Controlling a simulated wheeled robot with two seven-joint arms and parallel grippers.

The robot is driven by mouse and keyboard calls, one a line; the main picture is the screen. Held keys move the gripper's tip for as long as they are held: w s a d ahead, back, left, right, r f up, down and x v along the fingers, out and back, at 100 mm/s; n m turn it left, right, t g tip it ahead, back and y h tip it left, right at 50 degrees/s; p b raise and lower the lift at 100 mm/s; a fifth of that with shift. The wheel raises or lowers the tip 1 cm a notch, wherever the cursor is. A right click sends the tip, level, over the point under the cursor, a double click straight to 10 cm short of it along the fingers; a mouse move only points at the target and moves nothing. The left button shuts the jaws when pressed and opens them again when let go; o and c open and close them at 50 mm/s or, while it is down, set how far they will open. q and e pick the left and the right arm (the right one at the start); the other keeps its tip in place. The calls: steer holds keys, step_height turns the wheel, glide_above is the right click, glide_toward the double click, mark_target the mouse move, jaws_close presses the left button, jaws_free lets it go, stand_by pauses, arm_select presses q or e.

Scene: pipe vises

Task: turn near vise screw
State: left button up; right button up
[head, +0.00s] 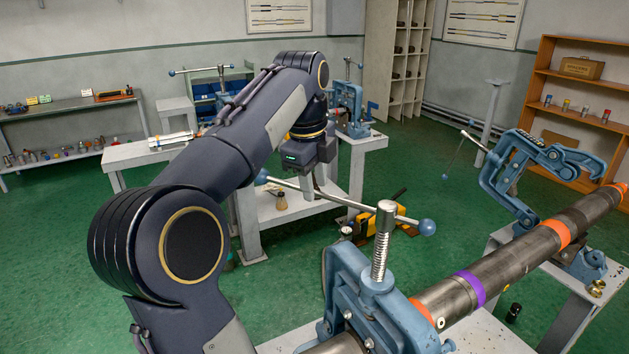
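The near vise (372,300) is blue and stands at the bottom centre, around a dark steel pipe (510,262) with orange and purple bands. Its threaded screw (381,245) rises upright from the top. A thin handle bar (350,201) crosses near the screw's top, with a blue ball at each end, one left (262,177) and one right (428,227). My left gripper (318,188) points down at the left half of the bar. Its fingers are small and dark, and I cannot tell whether they touch the bar or are open. My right gripper is not in view.
A second blue vise (520,185) holds the pipe at the right, with its yoke tilted up. A workbench with another vise (350,108) stands behind my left arm. A yellow tool (384,218) lies beyond the near vise. Shelves line the walls; green floor (70,260) is open at left.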

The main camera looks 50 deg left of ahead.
arm_select(q)
step_height(320, 180, up, 8)
steer(key=s+p, duration=0.1)
steer(key=shift+s+d+f, duration=0.2)
steer(key=shift+d+f, duration=0.05)
steer(key=shift+d, duration=0.05)
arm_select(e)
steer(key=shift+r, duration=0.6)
